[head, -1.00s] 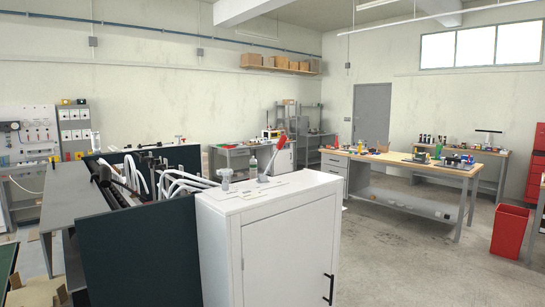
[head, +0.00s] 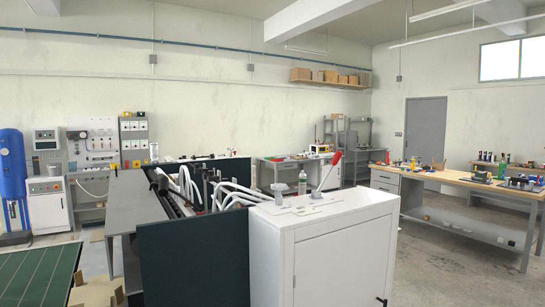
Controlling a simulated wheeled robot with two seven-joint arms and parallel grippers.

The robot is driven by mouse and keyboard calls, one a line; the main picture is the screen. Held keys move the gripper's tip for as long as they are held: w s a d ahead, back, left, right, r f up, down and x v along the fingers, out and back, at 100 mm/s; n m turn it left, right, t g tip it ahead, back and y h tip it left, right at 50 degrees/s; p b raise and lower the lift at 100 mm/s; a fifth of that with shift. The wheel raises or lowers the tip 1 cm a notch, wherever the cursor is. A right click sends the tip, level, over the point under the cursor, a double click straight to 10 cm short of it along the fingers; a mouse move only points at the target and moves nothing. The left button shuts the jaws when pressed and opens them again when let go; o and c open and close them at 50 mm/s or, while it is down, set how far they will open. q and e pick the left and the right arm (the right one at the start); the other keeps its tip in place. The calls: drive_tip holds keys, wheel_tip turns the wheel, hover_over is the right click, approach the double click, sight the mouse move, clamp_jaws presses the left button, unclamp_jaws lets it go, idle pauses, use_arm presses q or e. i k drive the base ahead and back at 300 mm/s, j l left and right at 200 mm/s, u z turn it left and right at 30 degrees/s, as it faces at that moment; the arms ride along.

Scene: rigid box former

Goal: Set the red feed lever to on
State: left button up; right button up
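The red feed lever (head: 336,158) stands on top of the white machine cabinet (head: 335,245). It has a red grip on a thin metal rod and leans up to the right. Its rod rises from a pale plate (head: 308,205) on the cabinet top. A small clear bottle (head: 302,183) and a grey knob-like fitting (head: 279,190) stand just left of the lever. Any on or off lettering is too small to read. Neither of my grippers shows in the head view.
The machine's dark side panel (head: 190,258) and white hoses (head: 190,185) are left of the cabinet. A green-topped surface (head: 40,275) is at the lower left. A wooden workbench (head: 465,185) stands at the right. Some grey floor (head: 440,265) is open between cabinet and bench.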

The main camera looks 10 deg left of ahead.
sight(338, 155)
drive_tip(key=i+l+u, duration=0.2)
drive_tip(key=u, duration=0.2)
drive_tip(key=i+l+u, duration=0.15)
drive_tip(key=u, duration=0.2)
drive_tip(key=i+l+u, duration=0.1)
drive_tip(key=l+u, duration=0.65)
drive_tip(key=i+j, duration=0.05)
